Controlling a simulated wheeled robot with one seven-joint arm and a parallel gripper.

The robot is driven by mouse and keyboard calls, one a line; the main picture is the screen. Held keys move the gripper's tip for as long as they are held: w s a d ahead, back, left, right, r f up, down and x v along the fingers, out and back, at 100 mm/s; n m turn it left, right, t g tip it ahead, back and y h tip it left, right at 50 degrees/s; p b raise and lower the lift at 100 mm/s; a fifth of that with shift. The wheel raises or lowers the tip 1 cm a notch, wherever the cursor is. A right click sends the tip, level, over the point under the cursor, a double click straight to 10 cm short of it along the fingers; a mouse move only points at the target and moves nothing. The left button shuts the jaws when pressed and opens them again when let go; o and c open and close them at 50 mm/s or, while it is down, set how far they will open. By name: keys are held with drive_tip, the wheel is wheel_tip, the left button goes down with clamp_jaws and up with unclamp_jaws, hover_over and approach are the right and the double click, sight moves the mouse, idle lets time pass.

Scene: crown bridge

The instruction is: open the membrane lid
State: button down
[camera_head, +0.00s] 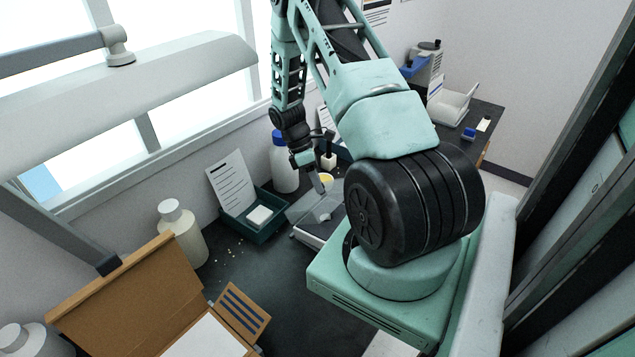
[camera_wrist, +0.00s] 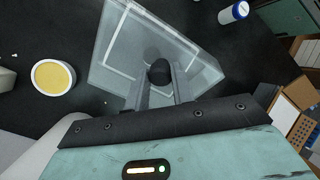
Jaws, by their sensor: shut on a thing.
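The membrane lid is a clear, see-through panel (camera_wrist: 118,48) in the wrist view, with a dark round knob (camera_wrist: 159,72) on it. My gripper (camera_wrist: 160,92) is shut on the knob, its fingers on either side of it. In the head view the pale lid (camera_head: 303,207) is by my gripper (camera_head: 321,190), above a low grey-white case (camera_head: 308,238) on the dark bench. My arm hides the right part of the case. I cannot tell how far the lid is tilted.
A white cup with yellow contents (camera_wrist: 53,77) stands close to the lid. A green tray (camera_head: 262,232), a blue-capped bottle (camera_head: 284,165) and a white bottle (camera_head: 183,235) stand nearby. An open cardboard box (camera_head: 140,300) is at front left. Dark bench between is mostly clear.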

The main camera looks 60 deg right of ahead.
drive_tip(key=shift+w, duration=0.25)
idle(0.6)
drive_tip(key=c, duration=1.2)
unclamp_jaws()
drive_tip(key=shift+s, duration=0.1)
drive_tip(key=shift+r, duration=0.1)
drive_tip(key=a+b+v, duration=0.1)
drive_tip(key=b+v, duration=0.4)
drive_tip(key=v, duration=1.2)
drive_tip(key=shift+d+r, duration=0.15)
drive_tip(key=shift+d, duration=0.35)
